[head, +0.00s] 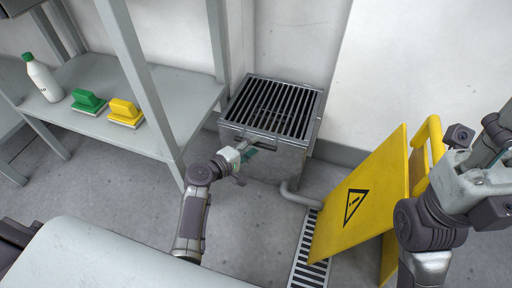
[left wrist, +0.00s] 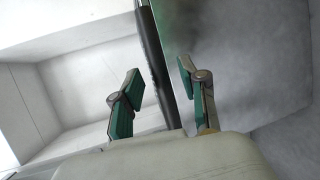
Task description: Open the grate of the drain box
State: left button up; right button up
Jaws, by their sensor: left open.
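The drain box (head: 277,162) is a grey metal box against the back wall. Its dark slatted grate (head: 272,107) lies flat on top, closed. My left gripper (head: 249,160) is at the box's front, just below the front edge of the grate near a handle. In the left wrist view my left gripper (left wrist: 159,78) has its two green-padded fingers apart, with a dark bar (left wrist: 152,50) running between them. The fingers do not appear closed on it. My right gripper (head: 482,172) is at the right edge, partly cut off, over the yellow sign.
A yellow warning sign (head: 362,190) stands on the right beside a floor drain strip (head: 309,255). A pipe (head: 299,195) leaves the box low down.

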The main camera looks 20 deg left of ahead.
pick_arm(q)
jog(key=shift+x, duration=1.15)
grip_shut()
